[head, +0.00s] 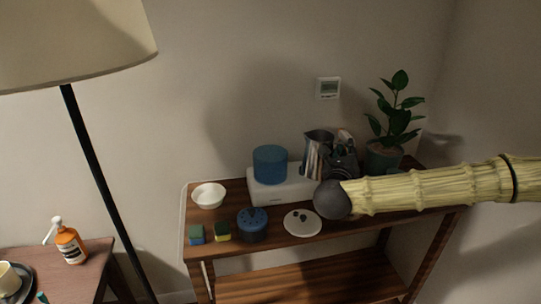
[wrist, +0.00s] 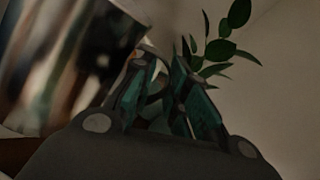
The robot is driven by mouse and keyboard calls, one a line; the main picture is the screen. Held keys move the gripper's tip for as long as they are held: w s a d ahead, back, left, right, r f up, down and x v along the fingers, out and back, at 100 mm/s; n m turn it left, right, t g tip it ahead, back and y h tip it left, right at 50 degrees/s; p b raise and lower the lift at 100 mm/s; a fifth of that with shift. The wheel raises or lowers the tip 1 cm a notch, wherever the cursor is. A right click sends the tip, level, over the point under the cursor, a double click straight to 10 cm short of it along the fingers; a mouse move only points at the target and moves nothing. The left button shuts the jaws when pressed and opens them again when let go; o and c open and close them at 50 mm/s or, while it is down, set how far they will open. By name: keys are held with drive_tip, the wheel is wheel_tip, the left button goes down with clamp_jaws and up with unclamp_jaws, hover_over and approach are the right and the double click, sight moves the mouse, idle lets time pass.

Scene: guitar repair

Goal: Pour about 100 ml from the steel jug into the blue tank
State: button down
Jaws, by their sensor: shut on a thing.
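The blue tank (head: 270,166) sits on the left part of a white base (head: 265,192) on the wooden shelf unit. The steel jug (head: 315,158) is just right of the tank, apart from it and looking about upright. My gripper (head: 340,146) is at the jug's right side, shut on its handle. In the wrist view the shiny jug (wrist: 65,60) fills the left, and my gripper's fingers (wrist: 163,75) close around the handle (wrist: 152,52). The jug's bottom is hidden, so I cannot tell whether it rests on anything. Its contents do not show.
A potted plant (head: 384,158) stands close to the right of my gripper. A floor lamp (head: 90,150) stands left.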

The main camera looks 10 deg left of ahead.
sight(342, 144)
drive_tip(key=shift+r, duration=0.1)
drive_tip(key=a+r+n+p, duration=0.1)
drive_tip(key=p, duration=0.1)
drive_tip(key=r+n+p, duration=0.1)
drive_tip(key=r+p, duration=0.1)
drive_tip(key=shift+a, duration=0.35)
drive_tip(key=shift+a+f+n+p, duration=0.25)
drive_tip(key=shift+a+n+p, duration=0.05)
drive_tip(key=shift+n+p, duration=0.1)
drive_tip(key=shift+w+a+n+p, duration=0.25)
drive_tip(key=shift+a+n+p, duration=0.3)
drive_tip(key=shift+p, duration=0.2)
drive_tip(key=w+a+r+n+p, duration=0.1)
drive_tip(key=a+r+n+p, duration=0.2)
drive_tip(key=p, duration=0.7)
drive_tip(key=a+n, duration=0.2)
drive_tip(key=n, duration=0.2)
drive_tip(key=shift+w+a+r+t, duration=0.15)
drive_tip(key=shift+a+r+t, duration=0.15)
drive_tip(key=shift+a+r, duration=0.1)
drive_tip(key=shift+a, duration=0.1)
drive_tip(key=shift+w+a+r+n+p, duration=0.15)
drive_tip(key=shift+a+r+n+p, duration=0.45)
drive_tip(key=shift+n+p, duration=0.5)
drive_tip(key=shift+w+a+r+n+p, duration=0.1)
drive_tip(key=shift+a+r+n+p, duration=0.5)
drive_tip(key=shift+p, duration=0.9)
